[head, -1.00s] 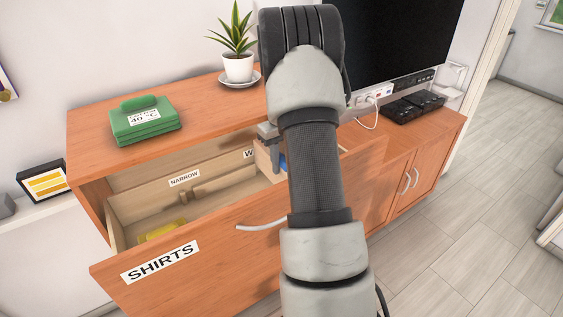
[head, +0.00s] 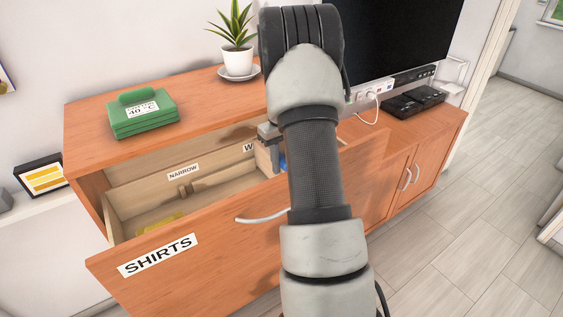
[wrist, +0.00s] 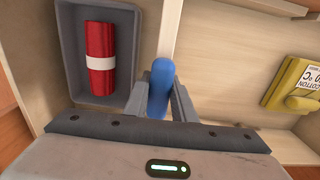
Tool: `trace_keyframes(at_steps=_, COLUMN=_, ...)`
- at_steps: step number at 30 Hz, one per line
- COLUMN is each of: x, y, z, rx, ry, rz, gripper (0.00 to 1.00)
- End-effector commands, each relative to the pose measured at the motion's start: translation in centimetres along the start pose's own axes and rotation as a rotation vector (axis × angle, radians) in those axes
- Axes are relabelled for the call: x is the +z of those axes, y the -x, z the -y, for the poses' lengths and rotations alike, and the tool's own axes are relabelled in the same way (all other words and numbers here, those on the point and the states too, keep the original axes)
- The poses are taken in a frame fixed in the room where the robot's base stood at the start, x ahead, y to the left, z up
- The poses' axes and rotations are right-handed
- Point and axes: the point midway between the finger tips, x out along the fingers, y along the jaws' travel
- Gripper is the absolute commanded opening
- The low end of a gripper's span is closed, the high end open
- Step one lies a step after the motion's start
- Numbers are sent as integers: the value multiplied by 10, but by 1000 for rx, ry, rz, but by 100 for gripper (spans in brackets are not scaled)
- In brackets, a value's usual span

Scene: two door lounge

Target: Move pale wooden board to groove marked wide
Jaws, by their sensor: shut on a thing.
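My gripper (wrist: 166,95) is shut on the blue grip (wrist: 161,88) of the pale wooden board (wrist: 170,28). In the head view the board (head: 263,157) shows as a pale strip inside the open drawer, by the wide label, of which only the "W" (head: 249,147) shows. My forearm hides the rest of that label and most of the gripper. I cannot tell whether the board's lower edge sits in the wide groove. The NARROW label (head: 183,173) is on the drawer's back wall, with a brown notched bracket (head: 185,189) below it.
The SHIRTS drawer (head: 215,238) is pulled out. A yellow folded item (wrist: 296,86) lies in it to one side of the board. A grey tray (wrist: 70,65) with a red roll (wrist: 100,55) lies on the other.

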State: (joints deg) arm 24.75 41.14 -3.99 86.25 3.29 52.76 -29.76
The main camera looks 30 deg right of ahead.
Motion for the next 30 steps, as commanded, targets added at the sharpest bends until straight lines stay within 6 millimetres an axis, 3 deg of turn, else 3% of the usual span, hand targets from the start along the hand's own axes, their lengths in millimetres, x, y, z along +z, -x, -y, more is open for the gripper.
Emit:
trace_keyframes(at_steps=24, x=0, y=-21, z=0, rx=1, ry=0, rz=-1, gripper=4)
trace_keyframes(at_steps=25, x=0, y=-20, z=0, rx=1, ry=0, rz=-2, gripper=25)
trace_keyframes(at_steps=28, x=0, y=-20, z=0, rx=1, ry=0, rz=-1, gripper=42)
trace_keyframes(at_steps=30, x=0, y=-20, z=0, rx=1, ry=0, rz=-1, gripper=45)
